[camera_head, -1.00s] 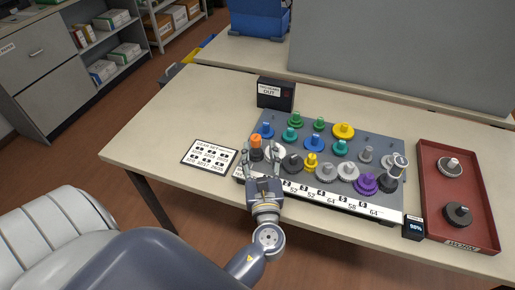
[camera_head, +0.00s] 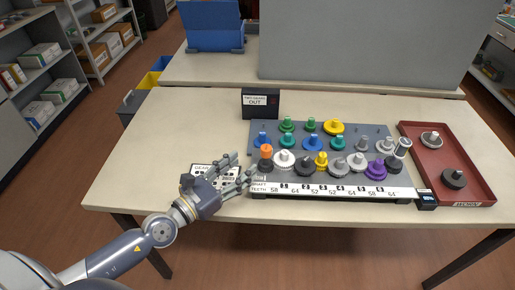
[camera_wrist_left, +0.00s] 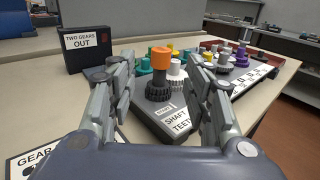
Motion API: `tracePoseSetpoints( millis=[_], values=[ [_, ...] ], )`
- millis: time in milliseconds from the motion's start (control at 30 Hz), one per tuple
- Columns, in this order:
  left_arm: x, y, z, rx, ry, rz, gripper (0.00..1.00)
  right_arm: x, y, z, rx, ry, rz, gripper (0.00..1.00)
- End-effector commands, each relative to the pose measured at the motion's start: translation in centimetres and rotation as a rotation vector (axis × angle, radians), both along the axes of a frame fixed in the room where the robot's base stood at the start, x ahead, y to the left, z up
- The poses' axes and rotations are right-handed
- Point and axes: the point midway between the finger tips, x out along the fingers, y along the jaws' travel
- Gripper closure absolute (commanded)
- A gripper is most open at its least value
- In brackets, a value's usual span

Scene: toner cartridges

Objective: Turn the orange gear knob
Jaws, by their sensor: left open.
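The orange knob (camera_head: 266,150) sits on top of a dark gear at the front left corner of the grey gear board (camera_head: 262,127). It also shows in the left wrist view (camera_wrist_left: 160,57), upright above its black gear and between my open fingers, farther off. My left gripper (camera_head: 240,170) is open and empty, left of the orange knob and over the gear card. In the left wrist view my left gripper (camera_wrist_left: 165,90) has its fingers spread to both sides, with no contact on the knob visible. My right gripper is not in view.
Several coloured gears, such as a purple one (camera_head: 376,171), stand right of the knob. A black box (camera_head: 261,103) marked "TWO GEARS OUT" is behind the board. A red tray (camera_head: 430,150) holds two gears. The gear card (camera_head: 200,170) lies left. The table's left side is clear.

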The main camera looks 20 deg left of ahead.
Motion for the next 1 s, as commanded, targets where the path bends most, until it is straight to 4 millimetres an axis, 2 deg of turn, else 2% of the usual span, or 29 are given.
tracePoseSetpoints(
  millis=[300, 600, 800, 1000],
  values=[
    [4.4, -1.8, 0.5, -0.003, -0.005, 0.004, 0.54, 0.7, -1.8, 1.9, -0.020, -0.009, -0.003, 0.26],
    [8.4, -3.7, 0.2, -0.002, -0.005, 0.003, 0.54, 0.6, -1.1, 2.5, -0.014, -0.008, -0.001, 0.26],
    [9.4, -4.2, 0.1, 0.000, -0.003, 0.002, 0.54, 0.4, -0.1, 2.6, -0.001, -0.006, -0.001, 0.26],
    [9.5, -4.2, 0.1, 0.000, -0.003, 0.002, 0.54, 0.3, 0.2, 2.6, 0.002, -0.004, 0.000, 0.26]
  ],
)
